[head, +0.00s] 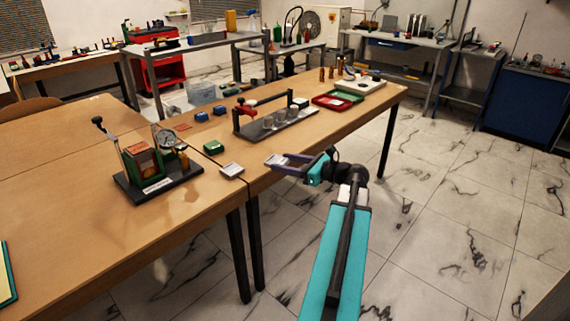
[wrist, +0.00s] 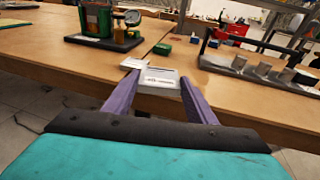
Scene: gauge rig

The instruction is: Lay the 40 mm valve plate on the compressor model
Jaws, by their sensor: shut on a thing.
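The compressor model (head: 142,163) is a green block with an orange-brown part, a gauge and a lever, on a dark base on the near table. It also shows at the top left of the wrist view (wrist: 97,20). My gripper (head: 279,162) is shut on a flat grey-white plate with a label (wrist: 158,78), held between its purple fingers. The print is too small to read, so I cannot tell its size. The gripper is to the right of the compressor model, by the table's front edge. A second pale labelled plate (head: 231,170) lies on the table between them.
A green block (head: 213,147) and blue blocks (head: 201,116) lie beyond the second plate. A dark rack with grey cylinders (head: 268,123) stands at the right, with red and green trays (head: 333,101) behind. Bare wood lies left of the compressor model.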

